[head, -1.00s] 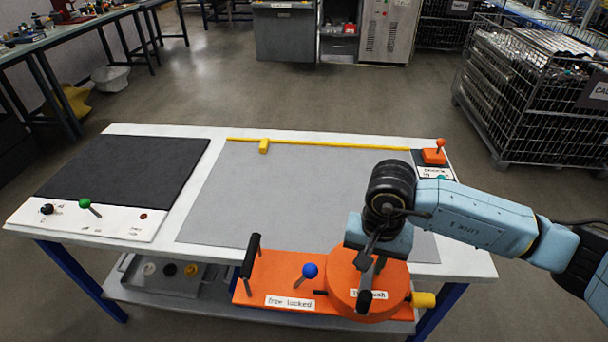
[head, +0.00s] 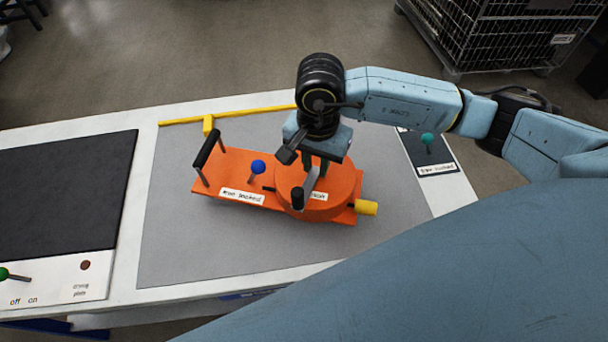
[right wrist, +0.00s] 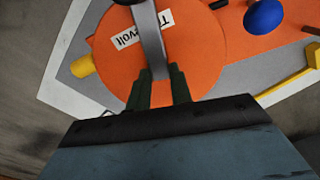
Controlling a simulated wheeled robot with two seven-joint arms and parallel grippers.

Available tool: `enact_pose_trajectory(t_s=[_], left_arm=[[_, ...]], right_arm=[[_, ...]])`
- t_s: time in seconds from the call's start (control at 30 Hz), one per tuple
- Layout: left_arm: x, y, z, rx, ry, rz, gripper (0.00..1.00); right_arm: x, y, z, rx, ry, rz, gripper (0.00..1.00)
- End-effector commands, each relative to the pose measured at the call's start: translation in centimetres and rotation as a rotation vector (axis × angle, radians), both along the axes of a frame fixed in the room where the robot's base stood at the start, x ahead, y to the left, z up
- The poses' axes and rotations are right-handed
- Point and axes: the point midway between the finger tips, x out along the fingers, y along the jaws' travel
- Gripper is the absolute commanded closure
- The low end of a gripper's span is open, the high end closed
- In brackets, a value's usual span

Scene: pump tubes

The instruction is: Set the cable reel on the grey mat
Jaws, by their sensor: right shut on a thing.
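The cable reel (head: 228,174) is an orange base with a round orange drum, a black handle at its left end, a blue-knobbed lever and a yellow knob on the right. It is over the grey mat (head: 180,245), within its outline in the head view; I cannot tell whether it touches the mat. My right gripper (head: 316,170) is above the drum, shut on the grey bar handle across its top. The right wrist view shows the fingers (right wrist: 158,88) at this bar, with the drum (right wrist: 195,60) below. My left gripper is out of view.
A yellow strip (head: 240,112) with a small yellow block (head: 208,124) runs along the mat's far edge. A teal-knobbed lever (head: 428,140) stands on a panel at right. The mat's front part is clear.

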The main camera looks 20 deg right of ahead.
Motion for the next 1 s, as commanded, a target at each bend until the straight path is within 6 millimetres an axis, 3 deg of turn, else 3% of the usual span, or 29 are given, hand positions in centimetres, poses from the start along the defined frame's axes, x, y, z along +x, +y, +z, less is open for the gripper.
enact_pose_trajectory(t_s=[0.53,0.77,0.8,0.93,1.0], left_arm=[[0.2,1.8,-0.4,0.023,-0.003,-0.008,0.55],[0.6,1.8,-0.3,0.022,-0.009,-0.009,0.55],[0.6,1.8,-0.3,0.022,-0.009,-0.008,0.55],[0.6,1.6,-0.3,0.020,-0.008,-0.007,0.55],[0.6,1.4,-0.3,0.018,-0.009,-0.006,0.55]], right_arm=[[0.1,0.1,-5.7,0.003,-0.003,0.001,1.00],[0.1,0.1,-5.9,0.002,-0.006,0.002,1.00],[0.0,0.0,-6.0,0.001,-0.002,0.002,0.75],[0.0,0.0,-6.0,0.001,-0.002,0.002,0.58],[0.0,0.0,-6.0,0.001,-0.002,0.001,0.57]])
